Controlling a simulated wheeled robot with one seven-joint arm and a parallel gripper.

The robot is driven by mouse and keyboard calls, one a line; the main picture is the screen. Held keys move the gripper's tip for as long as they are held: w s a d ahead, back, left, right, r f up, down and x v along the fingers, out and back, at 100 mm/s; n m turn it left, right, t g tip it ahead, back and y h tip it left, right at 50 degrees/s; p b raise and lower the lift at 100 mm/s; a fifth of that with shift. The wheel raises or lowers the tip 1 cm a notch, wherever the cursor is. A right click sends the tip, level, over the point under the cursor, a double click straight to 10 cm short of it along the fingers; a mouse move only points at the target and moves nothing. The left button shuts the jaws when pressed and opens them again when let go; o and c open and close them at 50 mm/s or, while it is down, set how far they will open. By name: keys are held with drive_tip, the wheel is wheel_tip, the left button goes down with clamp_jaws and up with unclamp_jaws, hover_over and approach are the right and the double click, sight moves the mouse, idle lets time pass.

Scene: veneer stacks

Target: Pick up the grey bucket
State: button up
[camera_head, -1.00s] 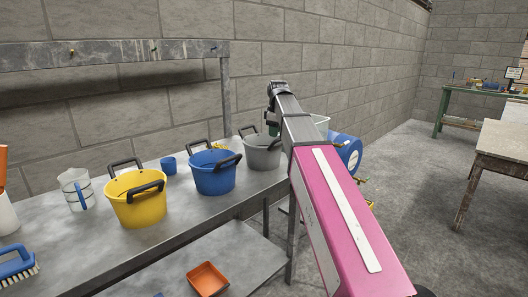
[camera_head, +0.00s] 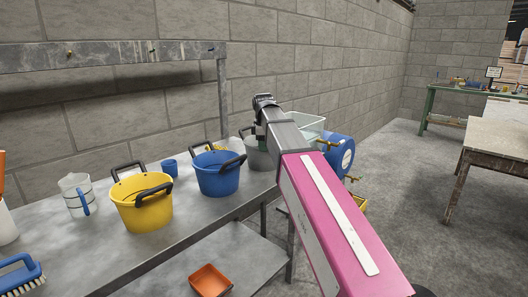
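The grey bucket (camera_head: 259,155) stands on the metal bench at its right end, just right of the blue bucket (camera_head: 217,177). My arm covers most of it, so only its left part shows. My arm, with a pink link, reaches up from the lower right. My gripper end (camera_head: 261,133) is over or in front of the grey bucket. Its fingers are hidden behind the arm, so I cannot tell whether it is open or whether it touches the bucket.
A yellow bucket (camera_head: 141,207), a clear jug (camera_head: 77,194), a blue cup (camera_head: 170,168) and a blue brush (camera_head: 19,275) stand on the bench (camera_head: 108,246). An orange tray (camera_head: 210,280) lies on the lower shelf. A blue drum (camera_head: 338,152) is right of the bench.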

sight(263, 157)
drive_tip(key=f, duration=0.5)
drive_tip(key=shift+w+a, duration=0.1)
drive_tip(key=shift+w, duration=0.25)
clamp_jaws()
